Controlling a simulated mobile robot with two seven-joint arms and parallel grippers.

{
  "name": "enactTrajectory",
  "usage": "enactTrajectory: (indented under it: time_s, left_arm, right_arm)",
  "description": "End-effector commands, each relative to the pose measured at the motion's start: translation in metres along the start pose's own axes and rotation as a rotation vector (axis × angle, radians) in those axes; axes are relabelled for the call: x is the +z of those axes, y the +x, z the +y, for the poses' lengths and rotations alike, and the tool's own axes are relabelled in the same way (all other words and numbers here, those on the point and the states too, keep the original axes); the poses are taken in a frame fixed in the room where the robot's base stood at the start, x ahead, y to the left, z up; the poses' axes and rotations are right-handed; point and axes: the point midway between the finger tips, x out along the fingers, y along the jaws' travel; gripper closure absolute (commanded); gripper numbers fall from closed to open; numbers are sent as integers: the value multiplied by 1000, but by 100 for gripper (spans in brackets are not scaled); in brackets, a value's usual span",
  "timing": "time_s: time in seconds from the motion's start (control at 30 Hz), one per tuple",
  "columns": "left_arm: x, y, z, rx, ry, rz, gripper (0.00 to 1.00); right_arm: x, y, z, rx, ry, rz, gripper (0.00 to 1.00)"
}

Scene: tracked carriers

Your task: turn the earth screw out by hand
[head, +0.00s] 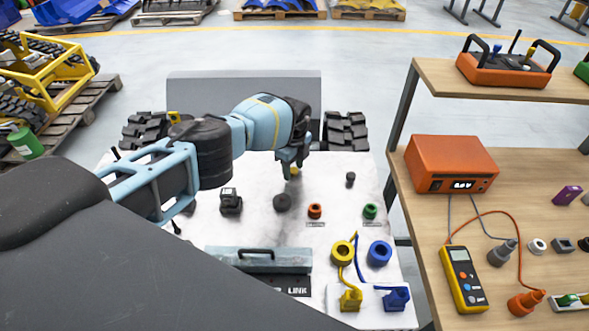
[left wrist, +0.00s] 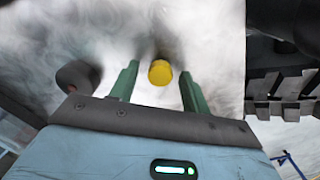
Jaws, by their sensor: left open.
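The earth screw appears to be a small yellow knob (head: 294,171) on the white top plate of the tracked carrier. In the left wrist view its round yellow head (left wrist: 160,72) sits between the two green fingers, apart from both. My left gripper (head: 291,168) points down at the knob from above and is open. Its fingers (left wrist: 159,68) stand on either side of the knob in the left wrist view. The gripper partly hides the knob in the head view. My right gripper is not in view.
On the white plate (head: 330,190) stand a dark round knob (head: 282,202), an orange ring (head: 315,211), a green ring (head: 370,211) and a black post (head: 350,179). A wooden bench (head: 400,160) stands right.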

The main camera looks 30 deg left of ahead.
Motion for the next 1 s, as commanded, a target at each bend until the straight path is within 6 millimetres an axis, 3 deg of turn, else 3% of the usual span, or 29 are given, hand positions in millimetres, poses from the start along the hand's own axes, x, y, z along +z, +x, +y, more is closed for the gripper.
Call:
enactTrajectory:
  time_s: [0.17, 0.47, 0.8, 1.0]
  left_arm:
    - [0, 2, 0, 2, 249, 0, 53]
    - [1, 1, 0, 1, 379, 0, 53]
    - [0, 4, 1, 4, 955, 3, 53]
    - [0, 1, 0, 2, 1141, 1, 53]
  right_arm:
    - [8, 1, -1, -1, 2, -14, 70]
    - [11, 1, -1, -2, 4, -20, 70]
    - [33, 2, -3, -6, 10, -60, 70]
    - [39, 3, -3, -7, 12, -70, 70]
